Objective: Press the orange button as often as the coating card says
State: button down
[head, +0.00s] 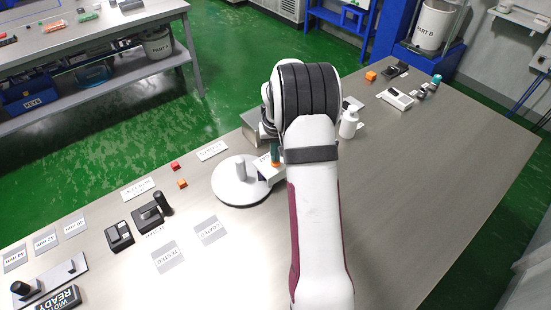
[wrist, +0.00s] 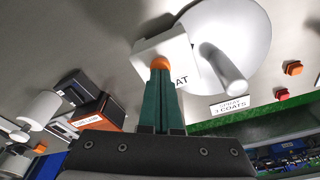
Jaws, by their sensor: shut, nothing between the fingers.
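My gripper (head: 275,153) points down with its green fingers shut and empty; its fingers also show in the wrist view (wrist: 160,75). The fingertips are at the orange button (wrist: 159,61) on a white box (wrist: 148,47) whose label is partly hidden, ending in "AT". I cannot tell whether they touch or press the button. The coating card (wrist: 238,106) reads "SPRAY 3 COATS"; it lies near the table's edge in the head view (head: 212,150). A white round turntable (head: 229,197) beside the box carries an upright pale cylinder (head: 240,168).
A small orange cube (head: 182,183) and a red cube (head: 175,166) lie left of the turntable. Two dark devices (head: 119,235) stand further left. A white bottle (head: 348,124) stands right of my arm. The table (head: 430,170) is largely clear on the right.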

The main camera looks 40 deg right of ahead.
jog(key=shift+r, duration=3.35)
jog(key=s+a+r+y, duration=0.1)
jog(key=s+a+r, duration=0.35)
jog(key=a, duration=0.35)
jog(key=s+a+r, duration=0.4)
jog(key=s+a, duration=0.1)
jog(key=a, duration=0.4)
jog(key=s+a+g, duration=0.1)
jog(key=s+a, duration=0.4)
jog(key=s, duration=0.4)
jog(key=s+a+f+y, duration=0.1)
jog(key=s+a, duration=0.5)
jog(key=s, duration=0.4)
jog(key=shift+s+a+f+g+y, duration=0.2)
jog(key=shift+f+g+y, duration=0.1)
jog(key=shift+g, duration=0.1)
